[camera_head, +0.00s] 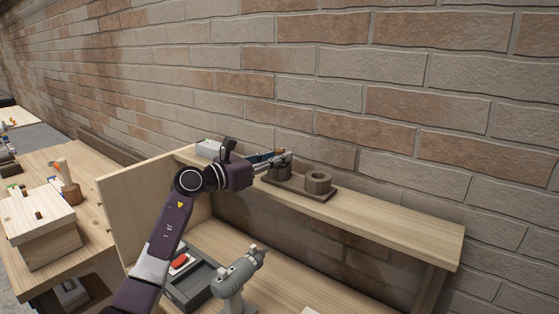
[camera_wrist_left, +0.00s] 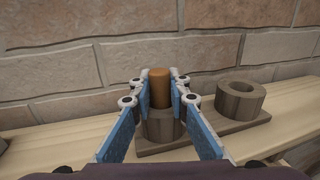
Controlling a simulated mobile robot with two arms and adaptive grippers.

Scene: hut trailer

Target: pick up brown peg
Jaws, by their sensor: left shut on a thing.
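The brown peg (camera_wrist_left: 160,88) stands upright in the left wrist view, rising out of a round wooden holder (camera_wrist_left: 162,125). My left gripper (camera_wrist_left: 167,88) is shut on the peg, with a blue-padded finger on each side of it. The peg's lower part is hidden inside the holder. In the head view my left gripper (camera_head: 284,158) reaches over the shelf from the left, above the left holder (camera_head: 279,172); the peg cannot be made out there. My right gripper is not in view.
A second round holder (camera_head: 318,182) with an open hole stands on the same dark base (camera_head: 300,187). The wooden shelf (camera_head: 400,222) is clear to the right. A brick wall (camera_head: 400,100) rises close behind. A grey drill (camera_head: 236,280) and a dark tray (camera_head: 190,285) sit below.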

